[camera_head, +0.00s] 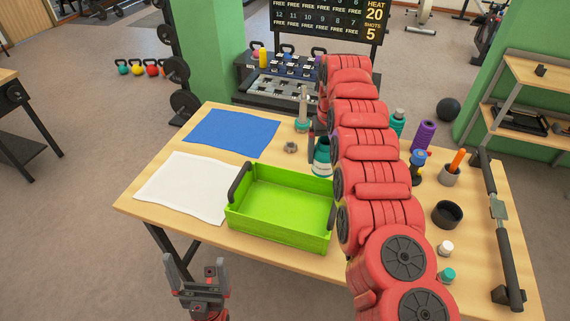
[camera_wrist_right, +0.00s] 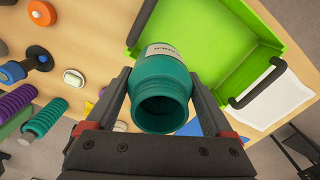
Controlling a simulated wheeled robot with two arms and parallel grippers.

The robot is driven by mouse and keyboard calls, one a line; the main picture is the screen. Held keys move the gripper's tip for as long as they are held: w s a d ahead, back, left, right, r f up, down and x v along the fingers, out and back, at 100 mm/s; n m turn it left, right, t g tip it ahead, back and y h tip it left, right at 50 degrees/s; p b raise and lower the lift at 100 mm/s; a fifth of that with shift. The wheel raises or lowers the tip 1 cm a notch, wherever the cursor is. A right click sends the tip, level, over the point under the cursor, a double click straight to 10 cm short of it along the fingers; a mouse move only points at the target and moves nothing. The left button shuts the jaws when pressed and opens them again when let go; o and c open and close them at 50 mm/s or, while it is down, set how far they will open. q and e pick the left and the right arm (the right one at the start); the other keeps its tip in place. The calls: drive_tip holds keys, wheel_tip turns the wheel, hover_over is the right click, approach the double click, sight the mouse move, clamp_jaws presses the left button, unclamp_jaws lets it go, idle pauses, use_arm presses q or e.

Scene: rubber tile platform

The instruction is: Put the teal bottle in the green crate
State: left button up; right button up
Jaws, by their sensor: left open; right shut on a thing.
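The teal bottle (camera_head: 322,160) with a white label is near the middle of the table, just behind the green crate's back right corner. In the right wrist view the bottle (camera_wrist_right: 162,88) sits between the fingers of my right gripper (camera_wrist_right: 160,110), its open mouth toward the camera. The gripper is shut on it; whether it touches the table I cannot tell. The empty green crate (camera_head: 280,240), with dark handles, stands at the table's front; it also shows in the right wrist view (camera_wrist_right: 210,50). My left gripper (camera_head: 185,268) is open and empty in front of the table.
A white mat (camera_head: 185,188) and a blue mat (camera_head: 232,132) lie left of the crate. My red right arm hides part of the table. A black ring-shaped holder (camera_head: 447,214), a purple roller (camera_head: 423,135) and a long dark bar (camera_head: 497,230) are at the right.

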sight(315, 156)
drive_tip(key=shift+a+f+n+p, duration=0.3)
drive_tip(key=shift+a+p, duration=0.05)
drive_tip(key=shift+a, duration=0.5)
drive_tip(key=shift+a+f, duration=0.2)
drive_tip(key=shift+a, duration=0.4)
drive_tip(key=shift+s+a+f+n+p, duration=0.15)
drive_tip(key=shift+a+f+p, duration=0.1)
drive_tip(key=shift+a, duration=0.25)
drive_tip(key=shift+a+f+n+p, duration=0.15)
drive_tip(key=shift+a+p, duration=0.05)
drive_tip(key=shift+a, duration=0.25)
drive_tip(key=shift+s, duration=0.1)
drive_tip(key=shift+s+a, duration=0.1)
drive_tip(key=shift+a, duration=0.1)
drive_tip(key=shift+a+f, duration=0.15)
drive_tip(key=shift+a, duration=0.2)
